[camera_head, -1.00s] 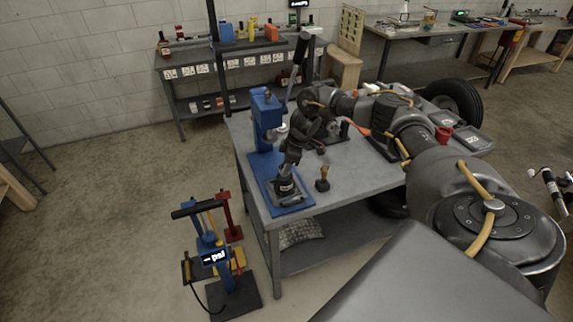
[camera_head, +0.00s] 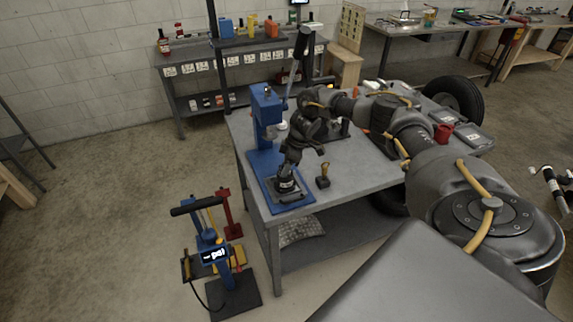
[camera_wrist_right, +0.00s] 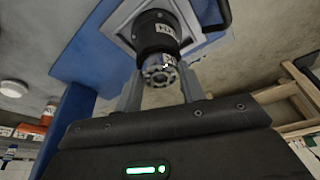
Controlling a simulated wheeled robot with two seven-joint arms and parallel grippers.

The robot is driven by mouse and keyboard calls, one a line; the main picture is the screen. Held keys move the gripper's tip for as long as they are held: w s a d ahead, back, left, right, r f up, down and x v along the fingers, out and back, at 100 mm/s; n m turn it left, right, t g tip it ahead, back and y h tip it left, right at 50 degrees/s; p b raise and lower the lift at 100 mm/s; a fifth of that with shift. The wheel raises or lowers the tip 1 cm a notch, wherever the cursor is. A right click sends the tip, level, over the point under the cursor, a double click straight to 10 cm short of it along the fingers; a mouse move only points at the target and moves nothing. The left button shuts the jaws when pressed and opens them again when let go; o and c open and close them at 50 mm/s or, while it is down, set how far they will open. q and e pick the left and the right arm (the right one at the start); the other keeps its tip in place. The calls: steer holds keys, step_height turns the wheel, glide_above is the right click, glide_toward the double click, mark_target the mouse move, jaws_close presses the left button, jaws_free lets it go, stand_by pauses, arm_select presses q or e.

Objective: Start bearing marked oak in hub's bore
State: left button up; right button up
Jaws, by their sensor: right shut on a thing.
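The hub (camera_wrist_right: 157,32) is a black cylinder with a white label, on a pale square plate over the blue press base. In the head view the hub (camera_head: 286,187) sits on the base of the blue press (camera_head: 266,115). My right gripper (camera_wrist_right: 160,84) is shut on a metal ring bearing (camera_wrist_right: 159,73). The bearing is in line with the hub and close to its end; I cannot tell whether it touches or enters the bore. Its marking is unreadable. In the head view my right gripper (camera_head: 289,168) is just above the hub. My left gripper is out of view.
A wooden-handled tool (camera_head: 323,175) stands on the grey bench (camera_head: 350,170), right of the press. The press lever (camera_head: 297,62) rises behind my wrist. The bench front is mostly clear.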

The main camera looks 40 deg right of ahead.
steer(key=shift+f, duration=0.3)
steer(key=o, duration=1.1)
steer(key=shift+d+r+b, duration=0.15)
steer(key=shift+r+b, duration=0.15)
steer(key=shift+r, duration=0.15)
steer(key=shift+b+v, duration=1.15)
steer(key=shift+v, duration=3.8)
steer(key=shift+s+f, duration=0.1)
